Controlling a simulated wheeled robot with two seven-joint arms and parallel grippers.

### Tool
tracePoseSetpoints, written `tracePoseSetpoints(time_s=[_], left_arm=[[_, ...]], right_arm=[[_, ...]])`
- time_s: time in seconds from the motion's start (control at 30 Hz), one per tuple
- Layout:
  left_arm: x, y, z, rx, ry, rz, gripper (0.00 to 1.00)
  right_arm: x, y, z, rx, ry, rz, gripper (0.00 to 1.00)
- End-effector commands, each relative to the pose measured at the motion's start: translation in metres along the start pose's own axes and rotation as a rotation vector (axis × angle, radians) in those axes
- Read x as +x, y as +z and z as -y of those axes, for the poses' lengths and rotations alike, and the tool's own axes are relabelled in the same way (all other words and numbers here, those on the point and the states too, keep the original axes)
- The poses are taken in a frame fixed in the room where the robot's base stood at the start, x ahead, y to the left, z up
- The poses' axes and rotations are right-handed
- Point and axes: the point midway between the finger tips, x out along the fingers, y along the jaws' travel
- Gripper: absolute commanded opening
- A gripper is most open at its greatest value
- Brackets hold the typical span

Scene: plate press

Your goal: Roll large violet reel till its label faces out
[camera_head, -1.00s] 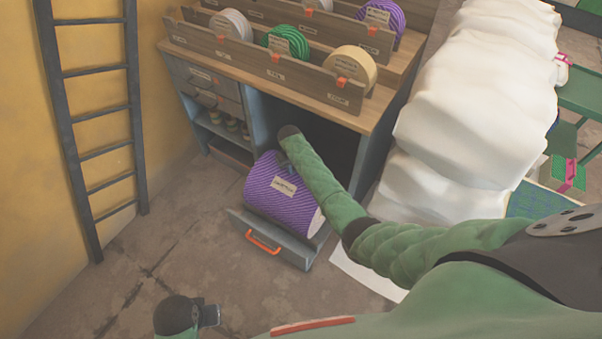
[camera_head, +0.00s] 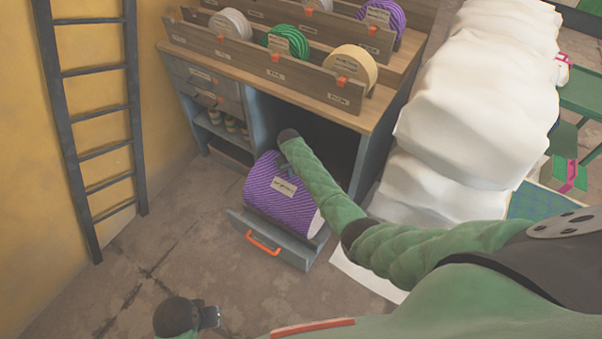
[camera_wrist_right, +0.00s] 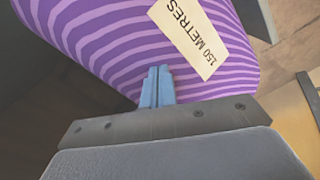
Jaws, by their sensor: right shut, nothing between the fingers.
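The large violet reel (camera_head: 262,205) lies on its side in the pulled-out grey drawer (camera_head: 290,252) at the cabinet's foot. In the right wrist view the striped reel (camera_wrist_right: 100,45) fills the top, and the label (camera_wrist_right: 190,38) reads "150 METRES". My right gripper's blue fingers (camera_wrist_right: 158,72) are shut and empty, beside the label, at or very near the reel's surface. My left gripper (camera_head: 211,317) is low in the picture; its jaws are too small to judge.
The drawer has an orange handle (camera_head: 263,243). Above stands the wooden-topped cabinet (camera_head: 300,85) with smaller reels in racks. A white wrapped stack (camera_head: 455,120) is to the right, a dark ladder (camera_head: 95,130) to the left. The floor left of the drawer is clear.

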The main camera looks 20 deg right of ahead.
Motion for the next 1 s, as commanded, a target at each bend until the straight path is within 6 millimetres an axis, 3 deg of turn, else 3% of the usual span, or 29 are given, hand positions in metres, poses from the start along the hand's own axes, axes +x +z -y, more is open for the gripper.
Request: tracePoseSetpoints(time_s=[1.0], left_arm=[[-0.014, -0.002, -0.001, 0.000, 0.000, 0.000, 0.19]], right_arm=[[0.002, 0.010, 0.017, 0.000, 0.000, 0.001, 0.00]])
